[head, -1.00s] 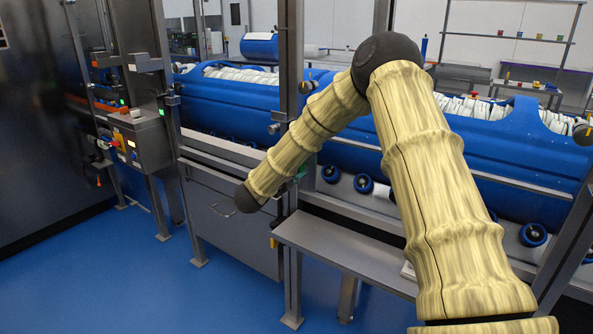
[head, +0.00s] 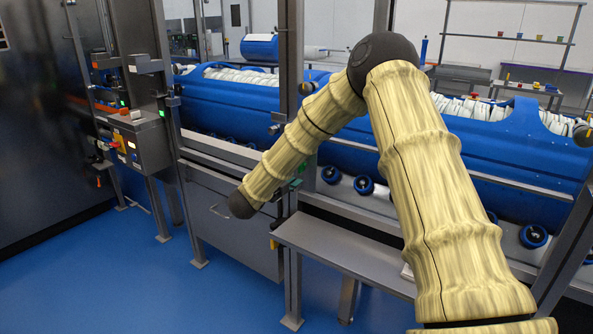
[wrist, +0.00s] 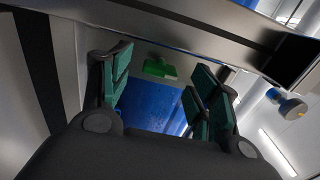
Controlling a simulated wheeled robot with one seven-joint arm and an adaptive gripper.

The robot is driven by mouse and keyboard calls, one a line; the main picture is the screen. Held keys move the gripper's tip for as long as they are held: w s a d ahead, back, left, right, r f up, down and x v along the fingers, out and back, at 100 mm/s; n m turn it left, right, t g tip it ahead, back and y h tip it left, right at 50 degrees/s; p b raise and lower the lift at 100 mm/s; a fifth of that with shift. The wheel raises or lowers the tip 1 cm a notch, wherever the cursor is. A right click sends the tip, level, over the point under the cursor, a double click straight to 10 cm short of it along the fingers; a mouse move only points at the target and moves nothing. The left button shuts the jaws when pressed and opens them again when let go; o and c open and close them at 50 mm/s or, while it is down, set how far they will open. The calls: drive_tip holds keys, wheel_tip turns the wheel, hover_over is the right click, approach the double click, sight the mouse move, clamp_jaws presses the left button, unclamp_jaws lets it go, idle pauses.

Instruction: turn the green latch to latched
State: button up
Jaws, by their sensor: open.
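The green latch (wrist: 158,68) shows in the wrist view as a small bright green piece, just beyond and between the fingertips. My gripper (wrist: 163,80) is open, with its dark green pads spread to either side and nothing between them. The latch looks apart from both fingers, though the exact gap cannot be told. In the head view a small green spot (head: 301,168) shows on the post beside my arm. It may be the latch, but it is too small to tell how it is turned.
Blue tubs (head: 458,140) lie on a roller bed behind upright metal posts (head: 290,90). A grey shelf (head: 345,255) juts out at the front. A control box (head: 140,140) stands to the left. Blue floor (head: 150,280) is clear at lower left.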

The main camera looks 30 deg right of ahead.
drive_tip(key=v, duration=1)
drive_tip(key=shift+d+f, duration=0.1)
